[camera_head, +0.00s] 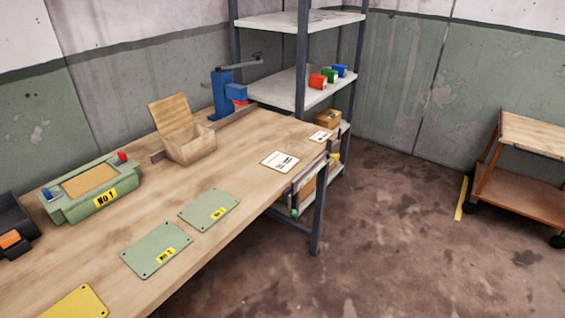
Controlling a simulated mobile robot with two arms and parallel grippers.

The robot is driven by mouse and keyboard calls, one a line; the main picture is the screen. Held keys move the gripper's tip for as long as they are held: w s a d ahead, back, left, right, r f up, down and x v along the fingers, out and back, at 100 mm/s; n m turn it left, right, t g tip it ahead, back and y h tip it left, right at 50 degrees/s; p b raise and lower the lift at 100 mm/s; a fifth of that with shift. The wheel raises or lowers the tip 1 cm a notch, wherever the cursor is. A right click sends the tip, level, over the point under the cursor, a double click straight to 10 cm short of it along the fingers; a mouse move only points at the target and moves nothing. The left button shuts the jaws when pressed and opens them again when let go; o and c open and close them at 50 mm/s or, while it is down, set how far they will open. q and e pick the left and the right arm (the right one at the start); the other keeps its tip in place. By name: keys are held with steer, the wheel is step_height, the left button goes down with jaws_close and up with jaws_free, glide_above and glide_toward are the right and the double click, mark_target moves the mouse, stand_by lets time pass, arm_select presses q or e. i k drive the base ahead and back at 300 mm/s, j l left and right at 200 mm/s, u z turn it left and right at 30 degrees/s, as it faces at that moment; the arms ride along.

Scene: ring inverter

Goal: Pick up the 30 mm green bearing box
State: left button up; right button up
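A small green box (329,76) sits on the middle shelf of the metal shelving unit (283,88). It stands in a row between a red box (317,81) on its left and a blue box (340,70) on its right. The boxes are close together, and the red one partly covers the green one. Any size marking is too small to read. Neither of my grippers is in view.
The wooden workbench (140,235) fills the left, holding an open wooden box (190,145), a blue press (222,95), a green No 1 fixture (60,207) and several plates. A wooden cart (520,190) stands right. Floor (410,250) between is clear.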

mark_target(332, 75)
steer(key=l+u, duration=0.3)
steer(key=l, duration=0.5)
steer(key=i+l, duration=0.3)
steer(key=l, duration=0.15)
steer(key=i+l, duration=0.3)
steer(key=l, duration=0.15)
steer(key=i+l, duration=0.3)
steer(key=l, duration=0.15)
steer(key=i+l, duration=0.25)
steer(key=l, duration=0.2)
steer(key=i+l, duration=0.3)
steer(key=l, duration=0.15)
